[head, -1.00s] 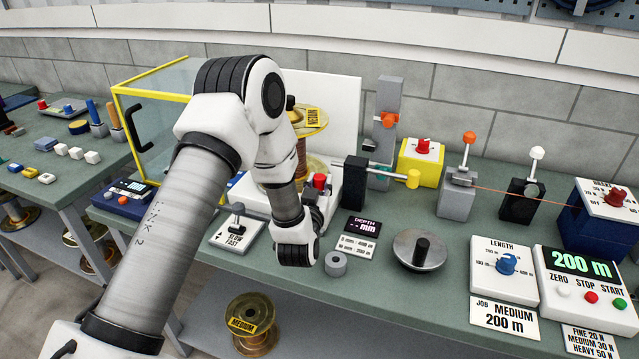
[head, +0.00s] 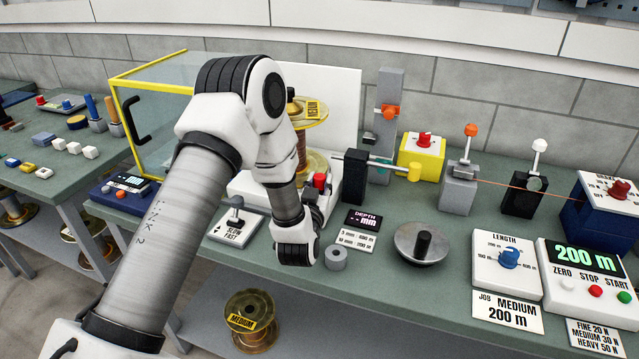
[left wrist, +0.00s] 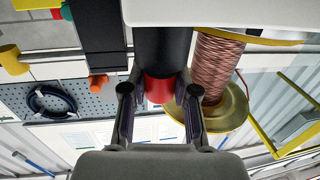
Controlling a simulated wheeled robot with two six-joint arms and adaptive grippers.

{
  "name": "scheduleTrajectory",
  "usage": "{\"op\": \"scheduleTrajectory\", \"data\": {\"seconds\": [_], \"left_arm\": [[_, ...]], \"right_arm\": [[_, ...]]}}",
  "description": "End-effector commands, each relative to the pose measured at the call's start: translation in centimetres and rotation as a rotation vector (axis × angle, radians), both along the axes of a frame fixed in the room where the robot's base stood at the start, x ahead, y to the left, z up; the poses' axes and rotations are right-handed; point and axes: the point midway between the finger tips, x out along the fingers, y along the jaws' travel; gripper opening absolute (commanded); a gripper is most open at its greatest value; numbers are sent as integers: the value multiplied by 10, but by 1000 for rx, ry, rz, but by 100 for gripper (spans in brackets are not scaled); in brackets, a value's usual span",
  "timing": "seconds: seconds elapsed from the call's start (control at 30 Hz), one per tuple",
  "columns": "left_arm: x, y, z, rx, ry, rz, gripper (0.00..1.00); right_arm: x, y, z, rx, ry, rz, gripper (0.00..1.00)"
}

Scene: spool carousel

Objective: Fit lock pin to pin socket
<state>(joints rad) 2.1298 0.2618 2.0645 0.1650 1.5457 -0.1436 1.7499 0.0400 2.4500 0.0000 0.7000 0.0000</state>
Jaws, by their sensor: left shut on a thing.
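My left gripper (head: 316,205) is at the white winder base, partly hidden behind my own wrist in the head view. In the left wrist view its two fingers (left wrist: 160,100) stand either side of a red end on a black cylinder, shut on it. This red piece (left wrist: 159,88), probably the lock pin, also shows as a red top (head: 320,180) in the head view. The copper-wound spool (head: 302,150) stands just behind it. I cannot make out the pin socket; the fingers and wrist hide the contact area. My right gripper is not in view.
A black block (head: 355,177) with a rod and yellow end stands close right of the gripper. A grey ring (head: 336,257) and a grey disc with black knob (head: 423,243) lie on the bench in front. The yellow-framed guard (head: 150,115) is at left.

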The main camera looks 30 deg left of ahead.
Motion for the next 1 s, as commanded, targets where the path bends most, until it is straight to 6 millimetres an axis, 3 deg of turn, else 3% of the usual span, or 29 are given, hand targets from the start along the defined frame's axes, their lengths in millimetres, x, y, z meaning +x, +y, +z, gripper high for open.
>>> {"op": "scheduleTrajectory", "data": {"seconds": [0.37,0.4,0.47,0.8,1.0], "left_arm": [[0,0,-1,0,1,0,0],[0,0,-1,0,1,0,39],[0,0,-1,0,1,0,58],[-2,-1,-2,-1,3,0,58],[-32,-14,-3,-2,9,-2,58]], "right_arm": [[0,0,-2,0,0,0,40],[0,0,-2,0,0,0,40],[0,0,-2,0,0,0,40],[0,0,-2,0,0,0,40],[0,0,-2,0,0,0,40]]}}
